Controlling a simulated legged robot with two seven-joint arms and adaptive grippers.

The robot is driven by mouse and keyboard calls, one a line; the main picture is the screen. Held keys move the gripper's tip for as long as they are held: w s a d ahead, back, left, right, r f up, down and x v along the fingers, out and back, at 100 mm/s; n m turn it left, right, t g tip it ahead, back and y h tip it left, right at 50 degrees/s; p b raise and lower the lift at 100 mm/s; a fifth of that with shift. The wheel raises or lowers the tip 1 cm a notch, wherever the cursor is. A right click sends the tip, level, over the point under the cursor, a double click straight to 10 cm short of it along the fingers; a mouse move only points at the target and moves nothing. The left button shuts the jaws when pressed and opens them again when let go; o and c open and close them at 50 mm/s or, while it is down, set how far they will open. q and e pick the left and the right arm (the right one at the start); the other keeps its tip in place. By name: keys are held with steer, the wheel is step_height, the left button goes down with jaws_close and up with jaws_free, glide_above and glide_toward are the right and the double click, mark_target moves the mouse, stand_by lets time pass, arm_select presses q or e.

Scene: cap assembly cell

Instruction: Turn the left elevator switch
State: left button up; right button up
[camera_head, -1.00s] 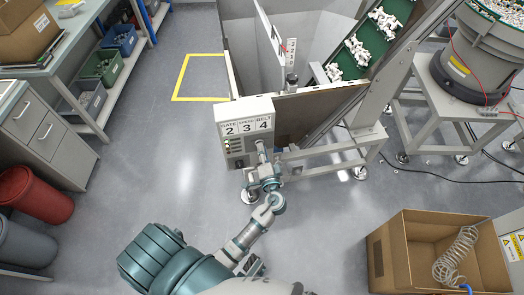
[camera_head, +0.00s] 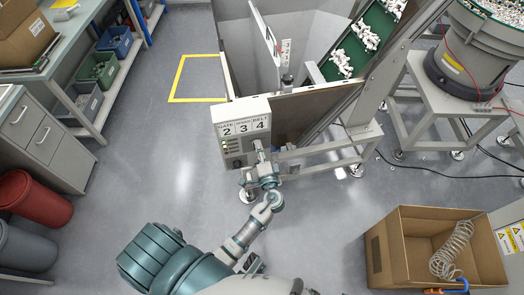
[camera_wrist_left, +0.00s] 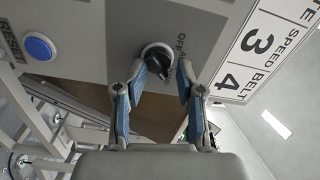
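The grey control box (camera_head: 243,110) carries labels 2, 3 and 4 for gate, speed and belt, on its stand in the middle of the head view. My left gripper (camera_head: 261,150) is at the right part of its front face. In the left wrist view, a black rotary switch (camera_wrist_left: 157,61) with an OFF label sits on the panel. The left gripper (camera_wrist_left: 160,70) is open there, one finger on each side of the switch. The left finger is very close to it; I cannot tell if it touches. The right finger stands slightly apart. My right gripper is not in view.
A blue reset button (camera_wrist_left: 40,47) is on the same panel. A green conveyor (camera_head: 352,58) with white parts rises behind the box. A cardboard box (camera_head: 400,262) with a coiled hose is at the lower right. Floor to the left of the control box is clear.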

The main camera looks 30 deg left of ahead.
arm_select(q)
steer(key=shift+o, duration=1)
steer(key=shift+a, duration=0.45)
steer(key=v, duration=1.1)
steer(key=shift+s+a+f, duration=0.15)
steer(key=shift+a+f, duration=0.05)
steer(key=shift+f, duration=0.15)
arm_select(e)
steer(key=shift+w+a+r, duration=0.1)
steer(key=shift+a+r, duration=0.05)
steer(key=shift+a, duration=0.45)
arm_select(q)
steer(key=shift+d, duration=0.4)
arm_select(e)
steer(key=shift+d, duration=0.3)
